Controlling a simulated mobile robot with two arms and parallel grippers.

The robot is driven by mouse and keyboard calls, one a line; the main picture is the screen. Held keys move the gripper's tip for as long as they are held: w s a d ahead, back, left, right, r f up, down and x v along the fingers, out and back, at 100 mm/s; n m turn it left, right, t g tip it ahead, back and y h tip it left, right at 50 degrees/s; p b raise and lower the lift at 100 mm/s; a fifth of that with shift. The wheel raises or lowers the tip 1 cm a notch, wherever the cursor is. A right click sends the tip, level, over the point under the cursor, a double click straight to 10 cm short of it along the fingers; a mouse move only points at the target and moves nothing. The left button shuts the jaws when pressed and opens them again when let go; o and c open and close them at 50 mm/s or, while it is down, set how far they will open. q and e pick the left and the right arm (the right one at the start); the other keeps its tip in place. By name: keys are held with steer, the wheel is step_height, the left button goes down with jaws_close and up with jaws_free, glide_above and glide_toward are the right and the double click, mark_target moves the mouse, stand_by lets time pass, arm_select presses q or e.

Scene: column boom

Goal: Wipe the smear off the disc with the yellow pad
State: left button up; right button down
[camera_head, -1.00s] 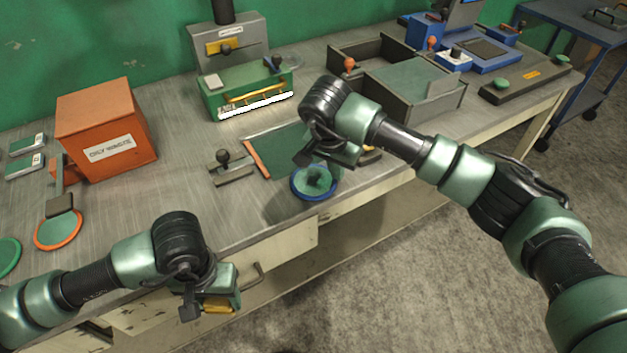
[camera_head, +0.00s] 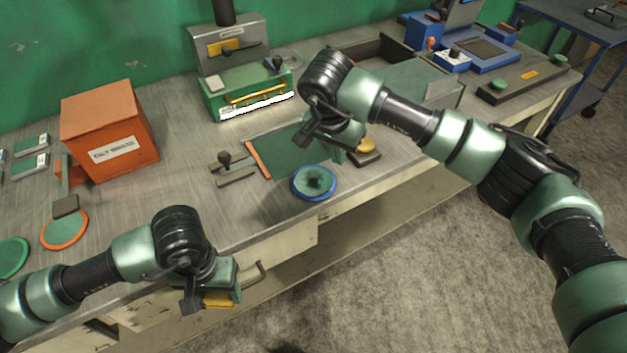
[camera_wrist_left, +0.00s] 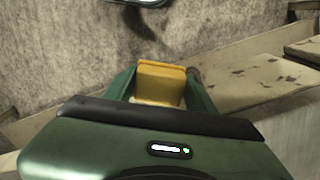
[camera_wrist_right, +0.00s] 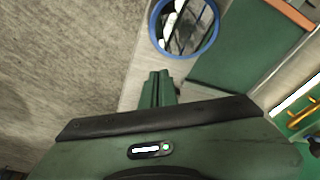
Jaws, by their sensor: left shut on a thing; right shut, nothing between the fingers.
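The blue-rimmed disc (camera_head: 299,191) lies at the bench's front edge, with a dark smear (camera_head: 315,181) on its green face. The disc also shows at the top of the right wrist view (camera_wrist_right: 213,37), with white glare and dark streaks. My left gripper (camera_head: 213,298) is shut on the yellow pad (camera_head: 218,301), in front of the bench and left of the disc. The pad sits between the fingers in the left wrist view (camera_wrist_left: 160,78). My right gripper (camera_head: 338,157) is shut and empty, just behind and right of the disc in the head view.
A green mat (camera_head: 283,148) lies behind the disc. A black-knobbed clamp (camera_head: 232,167) stands left of it, and a yellow-knobbed block (camera_head: 366,154) right. An orange bin (camera_head: 110,128) and an orange-rimmed disc (camera_head: 65,231) are at left. A drawer handle (camera_head: 257,275) projects below the bench edge.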

steer(key=shift+r, duration=0.1)
